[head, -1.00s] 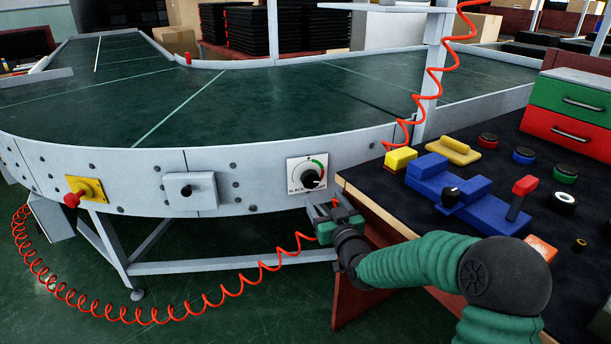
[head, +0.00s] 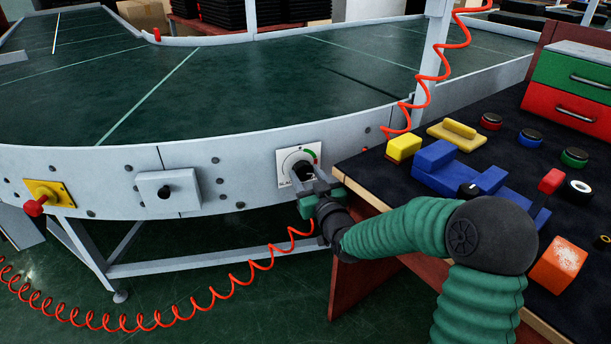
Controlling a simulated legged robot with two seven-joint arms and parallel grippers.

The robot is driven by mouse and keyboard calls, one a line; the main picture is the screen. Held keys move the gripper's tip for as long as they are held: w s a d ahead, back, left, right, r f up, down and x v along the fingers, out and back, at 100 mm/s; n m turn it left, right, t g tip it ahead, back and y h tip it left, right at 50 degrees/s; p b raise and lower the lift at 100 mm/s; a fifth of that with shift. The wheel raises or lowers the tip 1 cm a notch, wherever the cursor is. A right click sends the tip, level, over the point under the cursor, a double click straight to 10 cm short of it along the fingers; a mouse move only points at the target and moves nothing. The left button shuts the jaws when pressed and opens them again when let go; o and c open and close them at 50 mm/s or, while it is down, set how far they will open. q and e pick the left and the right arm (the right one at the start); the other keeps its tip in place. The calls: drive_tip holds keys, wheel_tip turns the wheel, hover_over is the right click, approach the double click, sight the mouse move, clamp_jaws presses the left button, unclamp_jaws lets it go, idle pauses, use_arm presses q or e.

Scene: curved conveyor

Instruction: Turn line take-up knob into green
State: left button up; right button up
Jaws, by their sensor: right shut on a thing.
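The take-up knob (head: 304,170) is black and sits on a white square dial plate (head: 287,160) on the conveyor's side panel. A green arc (head: 311,154) shows at the upper right of the dial. My right gripper (head: 305,181) is at the knob from below and in front, its fingers around it and shut on it. The gripper hides the lower part of the plate and much of the knob, so the pointer's direction cannot be made out. My left gripper is not in view.
A grey box with a black knob (head: 165,191) and a red button on a yellow plate (head: 48,196) are further left on the panel. A dark workbench (head: 420,222) with blue blocks and several buttons stands close on the right. A red coiled cable (head: 180,318) hangs below.

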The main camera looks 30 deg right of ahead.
drive_tip(key=c, duration=0.7)
drive_tip(key=shift+f+n, duration=0.1)
drive_tip(key=shift+n, duration=1.4)
drive_tip(key=o, duration=1.3)
drive_tip(key=shift+o, duration=0.2)
